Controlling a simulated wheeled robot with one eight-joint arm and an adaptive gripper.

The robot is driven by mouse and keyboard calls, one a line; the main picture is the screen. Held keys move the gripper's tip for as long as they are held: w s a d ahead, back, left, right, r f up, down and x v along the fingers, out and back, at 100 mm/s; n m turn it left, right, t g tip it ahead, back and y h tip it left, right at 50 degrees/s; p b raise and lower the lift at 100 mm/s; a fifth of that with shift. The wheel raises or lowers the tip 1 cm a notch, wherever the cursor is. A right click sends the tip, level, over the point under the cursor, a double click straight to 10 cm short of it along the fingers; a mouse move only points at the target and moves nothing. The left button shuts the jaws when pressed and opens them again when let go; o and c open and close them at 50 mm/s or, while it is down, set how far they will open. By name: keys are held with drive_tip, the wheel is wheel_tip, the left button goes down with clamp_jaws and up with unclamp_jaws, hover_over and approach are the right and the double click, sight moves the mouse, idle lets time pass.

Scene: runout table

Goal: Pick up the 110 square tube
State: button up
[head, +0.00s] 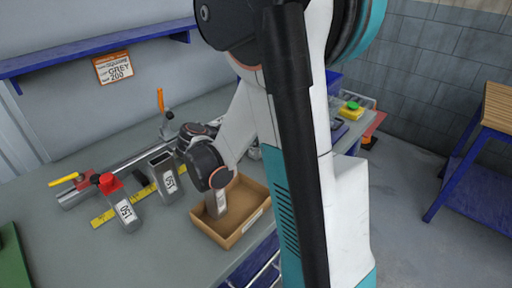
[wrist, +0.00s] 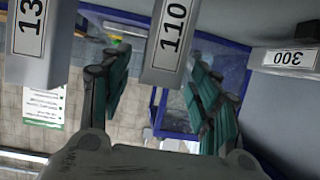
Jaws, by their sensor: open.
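The 110 square tube (wrist: 167,42) is grey with a white label reading 110, at the top centre of the wrist view. My gripper (wrist: 158,75) is open, with one green-padded finger on each side of the tube's near end in the picture. I see no finger closed on it, and I cannot tell how far it is in depth. In the head view my own arm hides most of the gripper, and I cannot tell which tube there is the 110.
A tube marked 130 (wrist: 30,45) is at left in the wrist view; a 300 label (wrist: 288,57) is at right. In the head view, a 150 tube (head: 127,213), another tube (head: 165,178), a yellow rule (head: 103,219) and a cardboard box (head: 246,229) are on the table.

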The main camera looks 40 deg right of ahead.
clamp_jaws()
drive_tip(key=shift+r, duration=0.2)
